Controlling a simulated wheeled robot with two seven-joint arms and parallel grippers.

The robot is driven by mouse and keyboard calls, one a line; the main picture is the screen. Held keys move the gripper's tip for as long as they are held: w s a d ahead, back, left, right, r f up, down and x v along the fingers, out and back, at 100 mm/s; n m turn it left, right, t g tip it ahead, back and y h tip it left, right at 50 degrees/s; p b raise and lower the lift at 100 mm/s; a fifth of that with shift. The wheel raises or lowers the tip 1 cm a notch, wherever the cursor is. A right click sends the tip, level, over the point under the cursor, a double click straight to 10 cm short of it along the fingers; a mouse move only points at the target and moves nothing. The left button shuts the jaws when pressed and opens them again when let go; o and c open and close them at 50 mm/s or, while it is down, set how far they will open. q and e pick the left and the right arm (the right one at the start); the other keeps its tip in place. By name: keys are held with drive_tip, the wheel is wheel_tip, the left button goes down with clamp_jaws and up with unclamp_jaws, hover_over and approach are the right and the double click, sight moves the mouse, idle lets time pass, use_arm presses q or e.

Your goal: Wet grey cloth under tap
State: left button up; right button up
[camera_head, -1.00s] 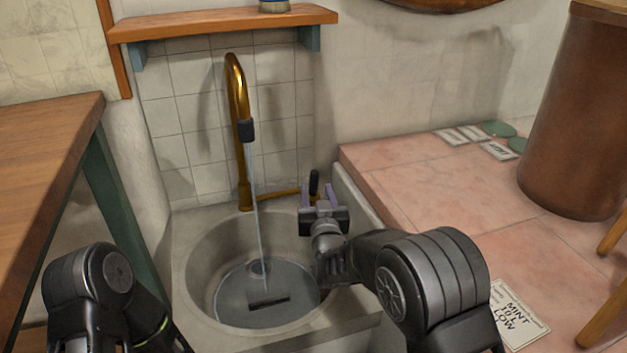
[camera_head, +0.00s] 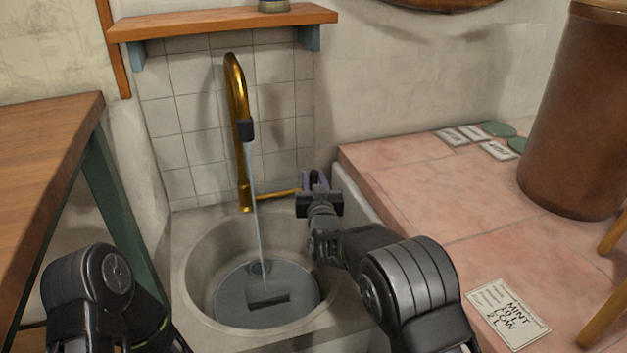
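A brass tap (camera_head: 237,90) with a dark nozzle stands behind a round stone basin (camera_head: 190,262). A stream of water (camera_head: 256,200) runs from it into the basin, where grey water (camera_head: 235,300) with a dark slot shows. I cannot make out a grey cloth. My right gripper (camera_head: 316,178) is at the basin's back right, by the end of the brass side pipe (camera_head: 278,192). Its purple-tipped fingers point away; the tap's dark handle is hidden there, and I cannot tell the finger gap. My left arm shows at the lower left, but its gripper is out of view.
A wooden table (camera_head: 45,170) with a green leg stands at the left. A tiled pink ledge (camera_head: 440,215) at the right bears cards (camera_head: 510,312), green discs (camera_head: 498,129) and a brown barrel (camera_head: 572,120). A wooden shelf (camera_head: 220,25) hangs above the tap.

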clamp_jaws()
idle(1.0)
